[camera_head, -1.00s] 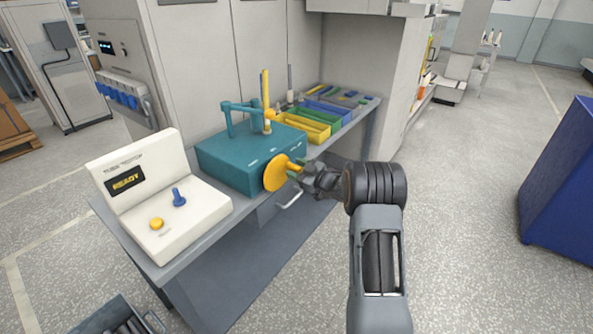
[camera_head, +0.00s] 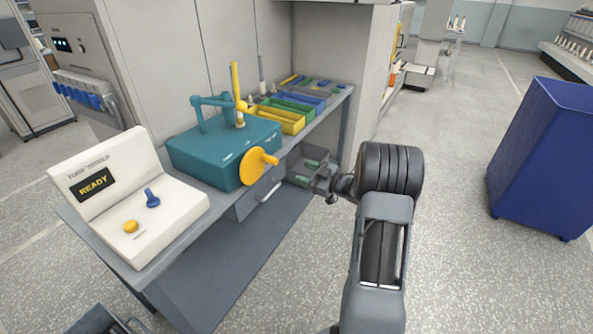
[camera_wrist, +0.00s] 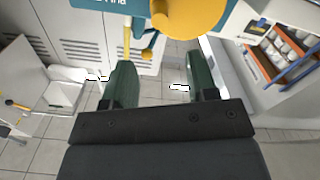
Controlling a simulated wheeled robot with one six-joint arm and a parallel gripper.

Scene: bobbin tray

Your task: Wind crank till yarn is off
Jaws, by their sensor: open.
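The yellow crank disc (camera_head: 256,168) is on the front of the teal winder box (camera_head: 215,150). Its short handle sticks out to the right, free of my gripper. In the wrist view the disc (camera_wrist: 188,14) shows at the top, beyond my fingers. A yellow upright rod (camera_head: 236,88) and a teal arm stand on the box. I cannot make out yarn on them. My gripper (camera_wrist: 160,80) is open and empty, its green fingers apart. In the head view it is right of the crank, partly hidden by my arm.
A white tester panel (camera_head: 125,195) reading READY, with a blue lever and yellow button, stands left on the grey bench. Coloured bins (camera_head: 290,112) lie behind the winder. A grey drawer (camera_head: 258,192) is below. A blue cabinet (camera_head: 545,155) stands right, with open floor between.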

